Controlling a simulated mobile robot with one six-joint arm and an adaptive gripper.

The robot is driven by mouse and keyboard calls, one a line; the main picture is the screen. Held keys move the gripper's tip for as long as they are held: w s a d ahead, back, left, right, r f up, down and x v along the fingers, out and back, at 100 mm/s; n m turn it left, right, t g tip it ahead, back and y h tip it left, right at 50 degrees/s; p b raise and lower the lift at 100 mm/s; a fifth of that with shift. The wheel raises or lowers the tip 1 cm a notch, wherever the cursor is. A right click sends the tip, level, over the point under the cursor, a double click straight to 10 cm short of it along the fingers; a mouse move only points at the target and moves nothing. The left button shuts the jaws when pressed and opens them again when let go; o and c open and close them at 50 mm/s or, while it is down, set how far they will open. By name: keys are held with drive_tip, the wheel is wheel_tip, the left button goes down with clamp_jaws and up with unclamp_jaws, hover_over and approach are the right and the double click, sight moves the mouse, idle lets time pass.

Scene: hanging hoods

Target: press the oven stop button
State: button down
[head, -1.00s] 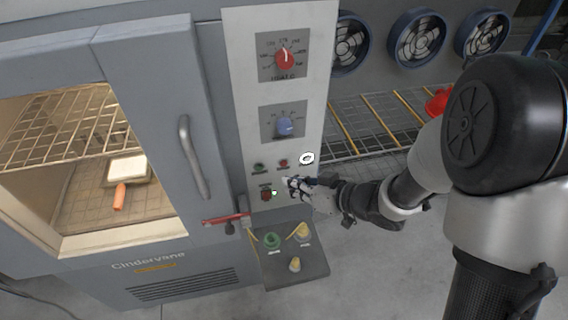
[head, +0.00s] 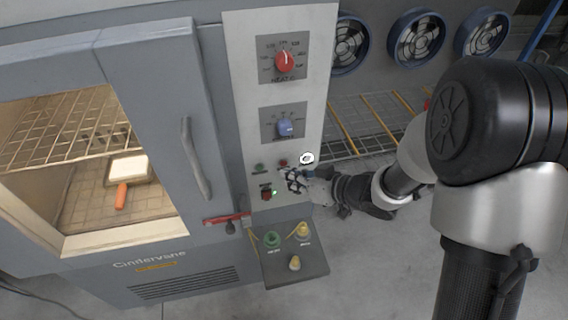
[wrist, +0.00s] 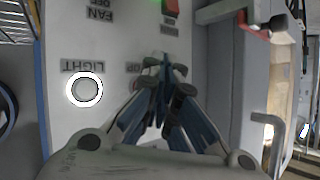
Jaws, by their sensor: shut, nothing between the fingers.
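The oven (head: 150,60) stands at the left, its grey-white control panel (head: 240,40) facing me. A small red button (head: 283,162) sits between a green button (head: 259,168) and a white ringed button (head: 307,158). I cannot read its label. My gripper (head: 285,176) is shut and empty, its fingertips just below the red button and close to the panel. Contact cannot be told. In the wrist view my gripper (wrist: 165,75) points at the panel, left of it the white ringed button (wrist: 85,90) labelled LIGHT. The fingers hide the panel behind them.
A red knob (head: 285,62) and a blue knob (head: 285,127) are higher up. A small box (head: 290,268) with green and yellow controls juts out below. The oven handle (head: 195,160) is left.

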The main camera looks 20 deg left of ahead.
drive_tip(key=shift+w, duration=0.15)
idle(0.7)
drive_tip(key=shift+w+a+p, duration=0.2)
drive_tip(key=shift+w+p, duration=0.05)
drive_tip(key=shift+p, duration=0.1)
drive_tip(key=shift+w+a, duration=0.2)
drive_tip(key=shift+w, duration=0.1)
idle(0.6)
idle(0.3)
drive_tip(key=shift+s+d+p, duration=0.35)
drive_tip(key=shift+s+d, duration=0.05)
drive_tip(key=shift+s, duration=0.3)
drive_tip(key=shift+s+d, duration=0.45)
drive_tip(key=shift+s, duration=0.25)
drive_tip(key=shift+s+d, duration=0.45)
drive_tip(key=shift+s, duration=0.3)
drive_tip(key=shift+s+d, duration=0.45)
drive_tip(key=shift+s, duration=0.25)
